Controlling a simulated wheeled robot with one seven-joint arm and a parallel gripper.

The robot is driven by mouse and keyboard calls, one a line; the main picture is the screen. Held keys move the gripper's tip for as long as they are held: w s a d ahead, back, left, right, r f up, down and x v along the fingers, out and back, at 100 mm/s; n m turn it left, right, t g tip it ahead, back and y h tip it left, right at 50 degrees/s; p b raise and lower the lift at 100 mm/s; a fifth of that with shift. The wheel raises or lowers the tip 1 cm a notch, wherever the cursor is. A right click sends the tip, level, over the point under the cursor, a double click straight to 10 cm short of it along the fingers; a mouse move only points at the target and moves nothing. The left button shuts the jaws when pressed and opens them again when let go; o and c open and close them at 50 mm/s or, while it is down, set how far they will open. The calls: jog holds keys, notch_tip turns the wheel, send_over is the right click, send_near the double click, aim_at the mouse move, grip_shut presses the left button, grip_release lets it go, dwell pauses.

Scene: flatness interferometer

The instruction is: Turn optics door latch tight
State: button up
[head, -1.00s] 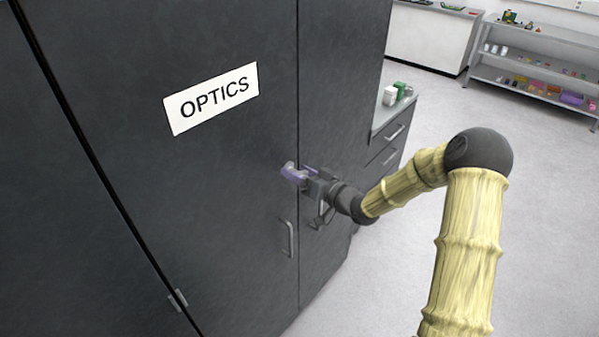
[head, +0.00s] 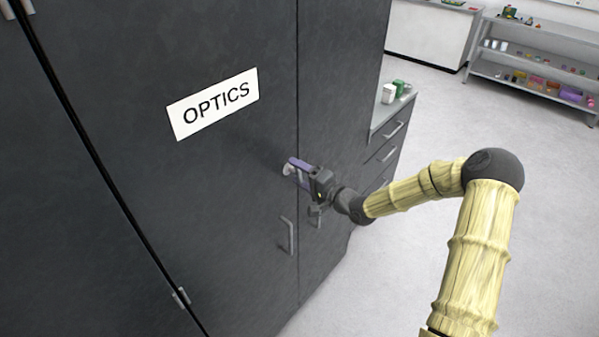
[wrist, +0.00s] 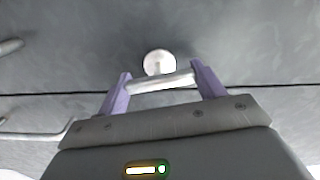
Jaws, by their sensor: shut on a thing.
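The optics door (head: 215,200) is a dark grey cabinet door with a white OPTICS sign (head: 213,103). Its latch (head: 287,170) is a small pale knob near the door's right edge. In the wrist view the latch (wrist: 162,82) shows as a light crossbar in front of a round white hub. My gripper (head: 298,170) reaches in from the right, its purple fingers at the latch. In the wrist view my gripper (wrist: 161,72) has one finger at each end of the crossbar, shut on it. The fingers partly hide the latch in the head view.
A vertical door handle (head: 287,236) is below the latch. The neighbouring dark panel (head: 335,100) lies right of the seam. A drawer unit (head: 385,150) with small containers on top stands behind my arm. Open floor (head: 480,120) lies right, with a shelf rack (head: 535,65) at the back.

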jog(key=shift+w+d+m, duration=0.1)
jog(key=shift+m, duration=0.8)
jog(key=o, duration=1)
jog(key=shift+f, duration=0.1)
jog(key=b+v, duration=0.4)
jog(key=v, duration=1.3)
jog(key=shift+d, duration=0.15)
jog(key=shift+f, duration=0.1)
